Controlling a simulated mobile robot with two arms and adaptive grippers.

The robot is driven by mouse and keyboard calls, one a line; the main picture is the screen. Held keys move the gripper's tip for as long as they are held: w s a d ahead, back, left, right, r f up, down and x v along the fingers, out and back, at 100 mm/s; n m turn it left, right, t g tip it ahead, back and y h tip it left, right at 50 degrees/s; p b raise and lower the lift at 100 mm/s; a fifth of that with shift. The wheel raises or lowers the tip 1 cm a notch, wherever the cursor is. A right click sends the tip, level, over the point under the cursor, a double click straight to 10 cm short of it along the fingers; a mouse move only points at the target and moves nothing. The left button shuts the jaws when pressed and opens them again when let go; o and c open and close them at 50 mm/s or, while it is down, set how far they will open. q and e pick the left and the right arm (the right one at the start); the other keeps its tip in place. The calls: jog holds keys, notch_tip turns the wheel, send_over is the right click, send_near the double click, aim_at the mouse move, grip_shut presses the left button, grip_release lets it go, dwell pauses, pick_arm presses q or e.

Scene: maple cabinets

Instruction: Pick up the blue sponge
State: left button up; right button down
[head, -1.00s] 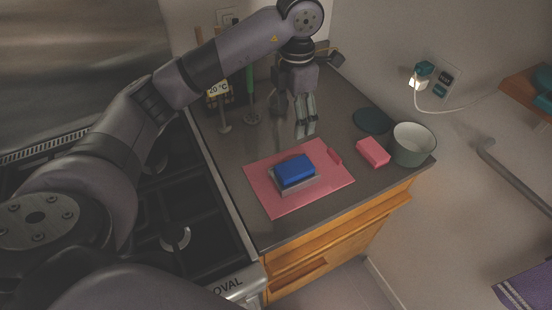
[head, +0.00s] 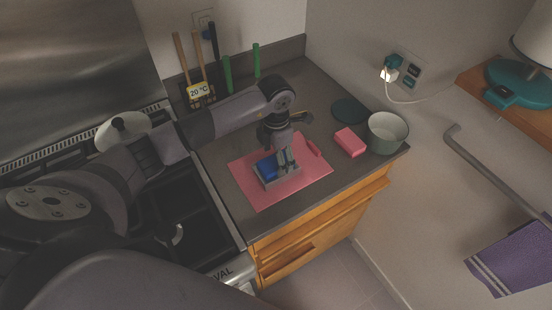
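The blue sponge (head: 266,168) lies on a small grey tray or block (head: 262,182), which rests on the pink cutting board (head: 256,198) on the dark counter. My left arm comes in from the left over the counter. In the head view my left gripper (head: 287,163) points down at the right part of the sponge and covers that part. I cannot tell whether the fingers touch the sponge or how far apart they are. My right gripper is not in view.
A pink sponge-like block (head: 350,141), a pale green bowl (head: 388,132) and a dark green disc (head: 349,110) stand right of the board. The stove (head: 195,225) borders the counter's left.

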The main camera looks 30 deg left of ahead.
pick_arm(q)
jog(key=shift+f, duration=0.7)
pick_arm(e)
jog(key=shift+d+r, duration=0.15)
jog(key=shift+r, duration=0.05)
pick_arm(q)
jog(key=shift+c, duration=0.4)
jog(key=c, duration=0.9)
jog(key=shift+c, duration=0.2)
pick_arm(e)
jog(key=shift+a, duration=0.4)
